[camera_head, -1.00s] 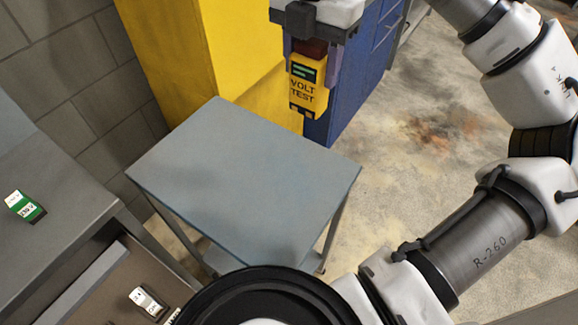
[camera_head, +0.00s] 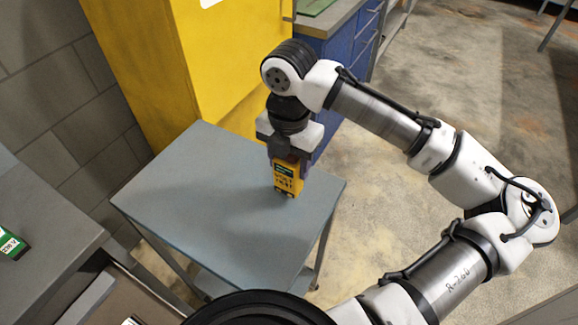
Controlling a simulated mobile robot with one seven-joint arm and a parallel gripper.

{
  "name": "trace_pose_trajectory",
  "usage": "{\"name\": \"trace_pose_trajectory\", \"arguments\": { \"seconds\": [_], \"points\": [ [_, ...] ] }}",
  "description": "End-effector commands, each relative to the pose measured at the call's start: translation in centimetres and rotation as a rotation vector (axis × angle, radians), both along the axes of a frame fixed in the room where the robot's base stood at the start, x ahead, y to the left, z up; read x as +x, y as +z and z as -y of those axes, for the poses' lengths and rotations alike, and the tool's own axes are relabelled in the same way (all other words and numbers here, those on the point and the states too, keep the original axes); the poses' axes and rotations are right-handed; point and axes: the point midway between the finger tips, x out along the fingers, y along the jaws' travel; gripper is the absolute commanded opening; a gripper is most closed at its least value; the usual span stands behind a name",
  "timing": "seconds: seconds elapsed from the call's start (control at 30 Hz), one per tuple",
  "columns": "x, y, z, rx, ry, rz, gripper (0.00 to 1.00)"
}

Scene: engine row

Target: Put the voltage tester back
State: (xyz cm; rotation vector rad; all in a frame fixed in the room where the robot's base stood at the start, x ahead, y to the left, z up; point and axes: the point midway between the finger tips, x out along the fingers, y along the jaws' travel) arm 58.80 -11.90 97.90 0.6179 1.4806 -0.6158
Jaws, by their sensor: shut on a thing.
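The voltage tester (camera_head: 287,180) is a yellow block with dark lettering and a dark green display. My gripper (camera_head: 287,158) points down and is shut on its upper end. The tester hangs upright over the right part of a grey-blue table (camera_head: 190,205). Its lower end is at or just above the tabletop; I cannot tell whether it touches. The far side of the tester is hidden.
A yellow cabinet (camera_head: 180,60) stands behind the table, with a blue drawer unit (camera_head: 365,38) to its right. A grey bench (camera_head: 45,225) at the left holds a green-and-white box (camera_head: 11,243). The tabletop around the tester is clear.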

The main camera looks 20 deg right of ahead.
Motion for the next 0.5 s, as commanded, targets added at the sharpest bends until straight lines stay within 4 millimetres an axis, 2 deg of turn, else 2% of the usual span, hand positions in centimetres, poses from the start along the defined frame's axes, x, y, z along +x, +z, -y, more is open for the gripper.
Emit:
{"name": "trace_pose_trajectory", "arguments": {
  "seconds": [0.1, 0.2, 0.5],
  "points": [
    [0.0, -1.6, 0.0, -0.001, 0.000, -0.002, 0.18],
    [0.0, -2.4, 0.0, -0.001, 0.000, 0.001, 0.18],
    [0.0, -2.6, 0.0, 0.000, 0.001, 0.000, 0.18]
  ]
}}
